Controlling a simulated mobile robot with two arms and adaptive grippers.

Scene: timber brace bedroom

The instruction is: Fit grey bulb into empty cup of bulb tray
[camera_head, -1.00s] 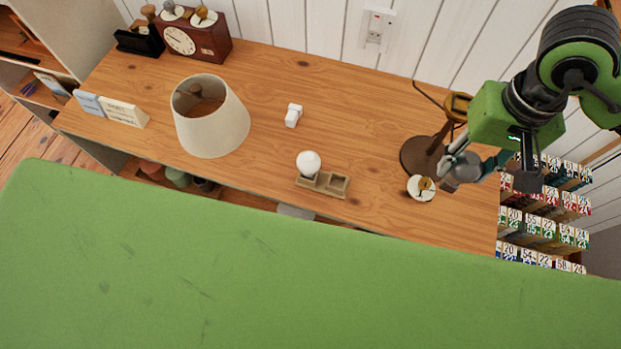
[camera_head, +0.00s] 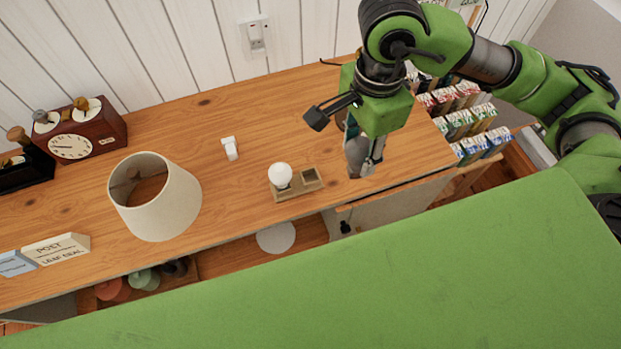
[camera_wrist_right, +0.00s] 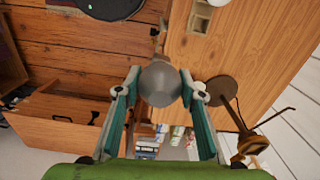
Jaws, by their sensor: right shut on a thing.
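My right gripper (camera_head: 362,160) is shut on the grey bulb (camera_head: 356,152) and holds it above the right part of the desk, right of the tray. In the right wrist view the grey bulb (camera_wrist_right: 160,83) is between the two fingertips (camera_wrist_right: 163,92). The bulb tray (camera_head: 293,193) is a small tan block with two cups. A white bulb (camera_head: 280,174) stands in its left cup; its right cup (camera_head: 310,177) is empty. In the right wrist view the tray (camera_wrist_right: 200,17) is above and right of the grey bulb. My left gripper is not in view.
A cream lampshade (camera_head: 155,200) stands left on the desk, and a small white block (camera_head: 230,148) lies behind the tray. A brown clock (camera_head: 85,135) is at the far left. The lamp stand (camera_wrist_right: 222,90) shows near the gripper. The desk around the tray is clear.

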